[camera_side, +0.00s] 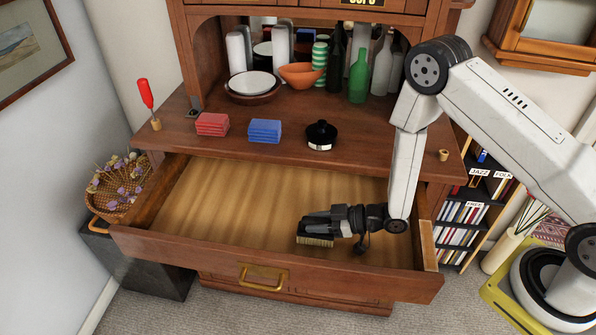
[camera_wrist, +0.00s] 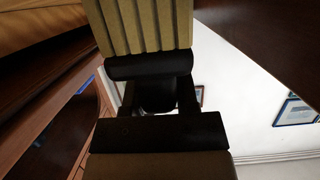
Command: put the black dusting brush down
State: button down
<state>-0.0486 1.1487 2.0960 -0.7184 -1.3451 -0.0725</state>
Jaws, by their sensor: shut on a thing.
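The black dusting brush (camera_side: 316,241) has pale bristles that face down. It is at the open drawer (camera_side: 240,210), toward the drawer's front right. My gripper (camera_side: 336,219) lies nearly level and is shut on the brush. In the side view the bristles are low over the drawer floor, and I cannot tell if they touch it. The wrist view is largely filled by a dark block and ribbed tan material close to the lens; the jaw contact is not clear there.
The rest of the drawer floor is bare. The drawer's front wall (camera_side: 200,258) and right wall (camera_side: 427,245) are close to my gripper. On the top above stand red (camera_side: 212,124) and blue (camera_side: 264,131) stacks, a black lidded pot (camera_side: 321,135) and a red-handled screwdriver (camera_side: 147,95).

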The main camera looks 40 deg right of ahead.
jog(key=shift+s+f, duration=0.1)
jog(key=shift+f, duration=0.6)
jog(key=shift+c, duration=1.8)
grip_release()
jog(key=shift+r, duration=0.1)
jog(key=shift+a+r, duration=0.1)
jog(key=shift+r, duration=0.25)
jog(key=shift+s+d+r, duration=0.15)
jog(key=shift+d+r, duration=0.05)
jog(key=shift+d, duration=0.1)
jog(key=v, duration=1.1)
jog(key=shift+r, duration=0.25)
jog(key=shift+d, duration=0.1)
